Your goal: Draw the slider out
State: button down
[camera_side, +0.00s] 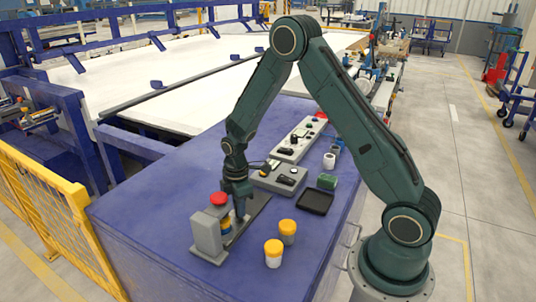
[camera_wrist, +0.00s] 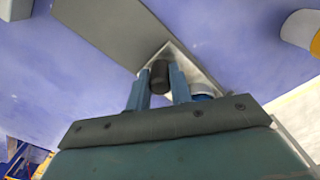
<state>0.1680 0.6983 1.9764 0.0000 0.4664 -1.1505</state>
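My gripper (camera_side: 239,205) points down at the grey fixture (camera_side: 207,239) near the front of the blue table. In the wrist view, its two blue fingers (camera_wrist: 160,85) stand on either side of a short black knob (camera_wrist: 159,77). The knob fills the space between the fingertips, and the fingers appear closed on it. The knob stands by a flat grey plate (camera_wrist: 105,28) and a lighter metal part (camera_wrist: 198,75). In the side view, my gripper hides the knob.
Two yellow-and-white jars (camera_side: 273,253) (camera_side: 287,231) stand to the right of the fixture. The table's left side is clear.

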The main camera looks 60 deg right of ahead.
jog(key=shift+d, duration=0.15)
jog(key=d, duration=1.1)
jog(key=shift+d, duration=0.25)
jog(key=c, duration=1.4)
grip_release()
jog(key=shift+c, duration=0.2)
jog(key=shift+o, duration=0.9)
jog(key=shift+r, duration=0.1)
notch_tip(320, 180, up, 14)
